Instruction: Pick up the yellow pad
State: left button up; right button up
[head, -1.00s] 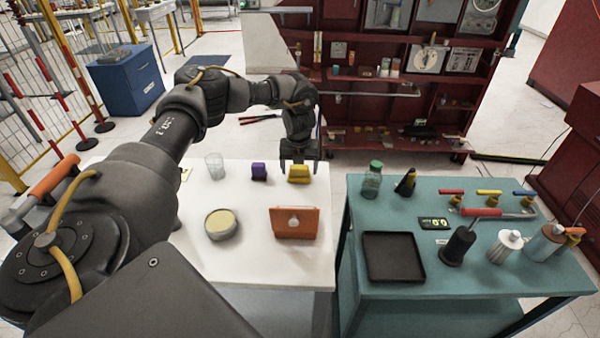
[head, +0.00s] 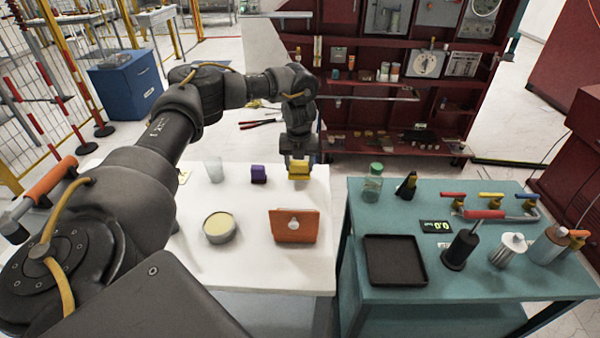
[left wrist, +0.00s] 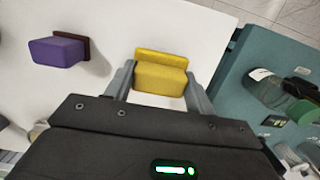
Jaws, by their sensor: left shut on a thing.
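The yellow pad (head: 299,170) is at the far right part of the white table, and it also shows in the left wrist view (left wrist: 161,76). My left gripper (head: 300,160) reaches down over it from above. In the left wrist view its two fingers stand on either side of the yellow pad, shut on it. The pad appears to be still at the table surface; any gap beneath it is not clear. My right gripper is not in view.
A purple pad (head: 258,174) and a clear glass (head: 213,168) stand left of the yellow pad. A round tin (head: 220,227) and an orange holder (head: 294,226) are nearer. The teal table (head: 420,300) at right holds a black tray (head: 395,260) and a green-capped bottle (head: 373,183).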

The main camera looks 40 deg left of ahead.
pick_arm(q)
jog(key=s+a+r+p, duration=0.1)
jog(key=s+a+r, duration=0.5)
jog(key=s+r, duration=0.4)
jog(key=shift+s+a+r, duration=0.25)
jog(key=shift+s, duration=1)
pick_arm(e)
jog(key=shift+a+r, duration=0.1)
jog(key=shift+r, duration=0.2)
